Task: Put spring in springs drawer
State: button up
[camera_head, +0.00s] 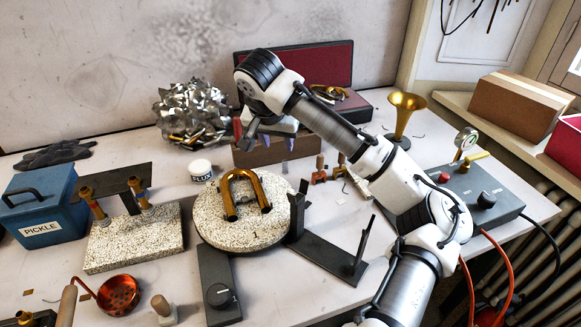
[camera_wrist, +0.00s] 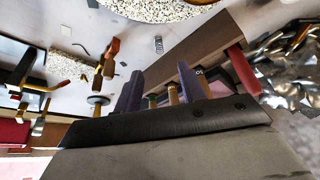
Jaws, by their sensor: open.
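The spring (camera_wrist: 158,44) is a small grey coil lying on the pale tabletop, shown in the wrist view beyond my fingertips. I cannot make it out clearly in the head view. My gripper (camera_wrist: 160,72) has two purple-grey fingers spread apart with nothing held between them. I cannot make out a springs drawer in either view.
The tool block (camera_wrist: 205,45) holds upright handles close to my fingers. A round speckled turntable (camera_head: 222,237) bears a brass U-shaped tube. A dark bracket stand (camera_head: 330,262) is to its right. Metal scraps (camera_head: 192,112) and a flux jar (camera_head: 201,169) lie left of my gripper.

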aim_at(285, 161)
jog(key=x, duration=0.6)
jog(key=shift+w+f+p, duration=0.15)
jog(key=shift+p, duration=0.25)
jog(key=shift+w+p+x, duration=0.1)
jog(key=shift+p+x, duration=0.3)
jog(key=shift+x, duration=0.95)
jog(key=shift+w+p+x, duration=0.15)
jog(key=shift+p+x, duration=0.25)
jog(key=shift+x, duration=0.9)
jog(key=shift+d, duration=0.2)
jog(key=shift+c, duration=0.4)
grip_shut()
